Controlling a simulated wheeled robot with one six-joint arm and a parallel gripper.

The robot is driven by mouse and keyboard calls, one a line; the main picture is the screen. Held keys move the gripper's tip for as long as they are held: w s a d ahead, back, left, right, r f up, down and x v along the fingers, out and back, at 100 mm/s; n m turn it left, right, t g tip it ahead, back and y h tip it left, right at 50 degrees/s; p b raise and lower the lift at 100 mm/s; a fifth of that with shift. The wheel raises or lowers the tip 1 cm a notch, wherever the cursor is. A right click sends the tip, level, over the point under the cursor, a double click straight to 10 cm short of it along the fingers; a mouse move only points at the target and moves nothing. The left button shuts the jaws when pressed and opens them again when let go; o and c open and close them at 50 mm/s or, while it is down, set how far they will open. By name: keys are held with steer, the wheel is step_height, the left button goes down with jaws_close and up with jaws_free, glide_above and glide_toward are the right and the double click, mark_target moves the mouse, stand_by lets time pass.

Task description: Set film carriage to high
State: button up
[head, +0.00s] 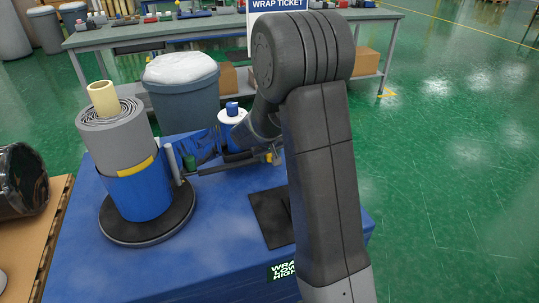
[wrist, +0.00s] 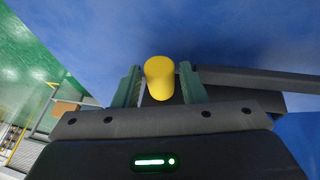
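A yellow knob (wrist: 160,78) stands between the green fingers of my gripper (wrist: 161,85) in the wrist view. The fingers are on either side of it with narrow gaps, so my gripper looks open around it. A dark bar (wrist: 255,80) runs right from beside the fingers. In the head view a bit of yellow (head: 276,157) shows beside my arm, near a dark bar (head: 225,167) above the blue machine top (head: 225,225). My arm hides much of this area. I cannot tell which part is the film carriage or its present height.
A grey roll with a blue lower part (head: 128,160) stands on a black turntable (head: 150,222). A grey bin (head: 183,95) and a workbench (head: 150,32) stand behind. Green floor is clear at right.

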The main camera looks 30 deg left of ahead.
jaws_close()
step_height(320, 180, up, 12)
steer(key=p, duration=0.6)
steer(key=shift+f, duration=0.15)
steer(key=shift+w+a, duration=0.1)
steer(key=shift+w, duration=0.05)
jaws_free()
steer(key=v, duration=1.4)
steer(key=shift+p, duration=0.4)
